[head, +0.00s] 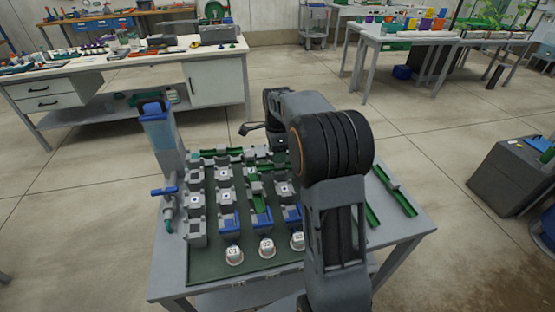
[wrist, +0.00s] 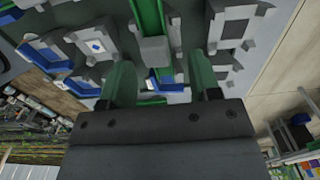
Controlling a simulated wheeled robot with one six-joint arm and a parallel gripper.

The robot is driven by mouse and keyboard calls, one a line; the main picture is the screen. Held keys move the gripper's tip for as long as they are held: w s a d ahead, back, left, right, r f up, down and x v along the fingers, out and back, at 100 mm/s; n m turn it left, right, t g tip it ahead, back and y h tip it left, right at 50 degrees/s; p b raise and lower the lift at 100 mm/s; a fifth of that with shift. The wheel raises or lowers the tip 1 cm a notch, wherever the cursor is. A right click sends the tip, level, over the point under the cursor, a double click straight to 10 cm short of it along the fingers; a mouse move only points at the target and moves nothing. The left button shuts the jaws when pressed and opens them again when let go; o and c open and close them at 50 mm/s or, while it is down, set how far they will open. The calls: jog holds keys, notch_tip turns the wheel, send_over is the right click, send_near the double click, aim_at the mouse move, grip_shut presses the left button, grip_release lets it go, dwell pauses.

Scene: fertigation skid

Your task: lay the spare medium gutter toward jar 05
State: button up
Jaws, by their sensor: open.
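Two loose green gutters lie at the right side of the table in the head view, a longer one (head: 395,190) and another (head: 372,216) partly covered by my arm. I cannot tell which is the spare medium one. White-lidded jars stand along the board's front edge: a left jar (head: 234,255), a middle jar (head: 267,247) and a third jar (head: 297,241). Jar 05 cannot be made out; my arm hides that side. My gripper (wrist: 162,88) is open over the board in the wrist view, with a green gutter (wrist: 148,17) and grey block (wrist: 154,50) beyond its fingertips.
The green board (head: 205,268) carries rows of grey blocks, blue channels (head: 230,222) and green gutters. A blue tank (head: 157,128) on a grey post and a blue-handled valve (head: 165,190) stand at its left. A grey cabinet (head: 510,180) stands right of the table, with clear floor between.

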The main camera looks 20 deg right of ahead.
notch_tip(320, 180, up, 8)
jog(key=f+p, duration=0.1)
jog(key=s+a+f+n+t, duration=0.1)
jog(key=s+a+n, duration=0.4)
jog(key=s+n, duration=0.5)
jog(key=s+a+f+n+t, duration=0.1)
jog(key=s+a+f+n, duration=0.2)
jog(key=s+n, duration=0.7)
jog(key=s+a, duration=0.2)
jog(key=shift+a+f+t, duration=0.2)
jog(key=shift+a+t, duration=0.1)
jog(key=shift+t, duration=0.1)
jog(key=shift+r, duration=0.1)
notch_tip(320, 180, up, 11)
jog(key=p, duration=1)
jog(key=shift+s+a+t, duration=0.15)
jog(key=shift+t, duration=0.15)
